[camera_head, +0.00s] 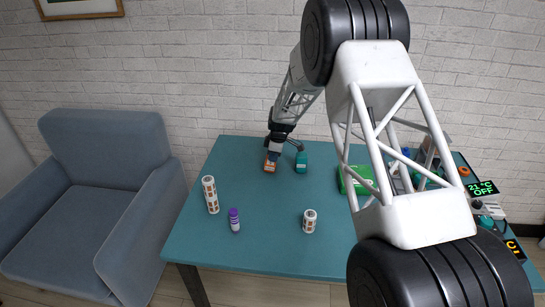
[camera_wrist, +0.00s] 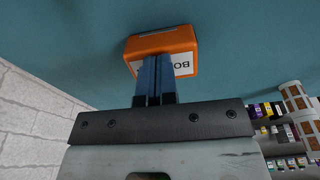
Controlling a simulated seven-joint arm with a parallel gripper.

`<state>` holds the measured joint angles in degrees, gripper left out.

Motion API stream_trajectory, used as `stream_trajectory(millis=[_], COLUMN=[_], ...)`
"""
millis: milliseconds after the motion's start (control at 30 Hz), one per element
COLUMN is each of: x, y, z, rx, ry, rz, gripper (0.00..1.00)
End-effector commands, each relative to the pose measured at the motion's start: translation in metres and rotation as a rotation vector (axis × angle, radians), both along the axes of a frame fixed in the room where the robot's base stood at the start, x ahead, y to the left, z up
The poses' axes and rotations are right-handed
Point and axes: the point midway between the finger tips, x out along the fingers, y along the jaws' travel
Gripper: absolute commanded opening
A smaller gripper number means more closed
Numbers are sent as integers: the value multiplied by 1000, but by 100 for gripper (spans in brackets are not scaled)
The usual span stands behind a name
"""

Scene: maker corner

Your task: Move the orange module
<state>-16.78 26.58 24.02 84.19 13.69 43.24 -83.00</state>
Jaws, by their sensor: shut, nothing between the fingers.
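The orange module (camera_head: 270,167) lies on the teal table near its back edge, left of a small teal block. In the wrist view the orange module (camera_wrist: 190,39) has a white label with dark letters, partly hidden by the fingers. My gripper (camera_head: 276,157) is over or against the module in the head view. In the wrist view my gripper (camera_wrist: 155,62) has its blue fingers shut together, with their tips in front of the module's label. I cannot tell whether the tips touch it. Nothing shows between the fingers.
The teal block (camera_head: 301,164) is close on the right. A tall patterned cylinder (camera_head: 211,195), a purple-capped bottle (camera_head: 234,220) and a short patterned cylinder (camera_head: 309,221) stand nearer the front. A green tray (camera_head: 357,182) is partly behind my arm. The table's middle is clear.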

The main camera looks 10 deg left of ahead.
Motion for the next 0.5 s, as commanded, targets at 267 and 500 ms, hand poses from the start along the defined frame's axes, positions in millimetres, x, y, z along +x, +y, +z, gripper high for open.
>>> stream_trajectory(millis=[267, 500], x=[-4, -2], y=[-1, 0], z=[2, 7], rx=[-3, -1], ry=[10, 3], rz=[1, 1], gripper=[0, 0])
